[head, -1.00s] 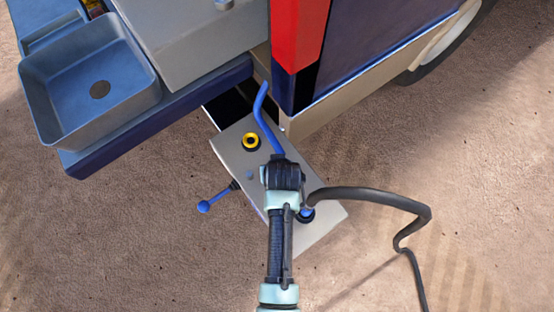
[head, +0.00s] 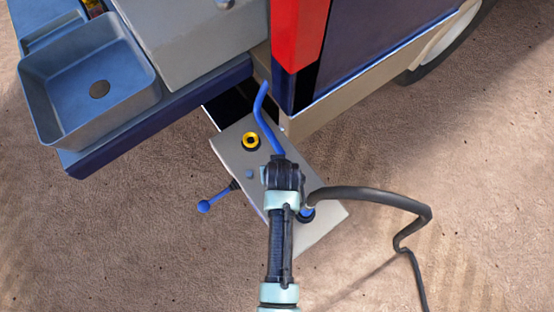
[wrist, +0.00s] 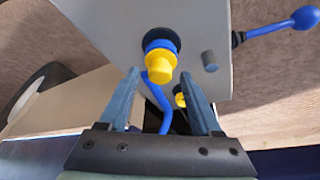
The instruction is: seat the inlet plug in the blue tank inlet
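In the wrist view a yellow plug (wrist: 159,67) stands in line with the blue tank inlet (wrist: 160,45), a blue collar with a black ring around it. The plug's far end meets the collar; I cannot tell how deep it sits. My gripper (wrist: 161,71) has its two fingers apart on either side of the plug's near end, with gaps showing and nothing held. In the head view my arm covers the fingers and plug, and part of the blue inlet (head: 307,212) shows beside my wrist.
The grey panel (head: 232,152) carries a yellow ring-shaped fitting (head: 251,141), a small knob (head: 249,174) and a blue ball-ended lever (head: 204,206). A curved blue rod (head: 264,117) rises close to my gripper. A blue-grey basin (head: 75,110) is at upper left. Open ground lies around.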

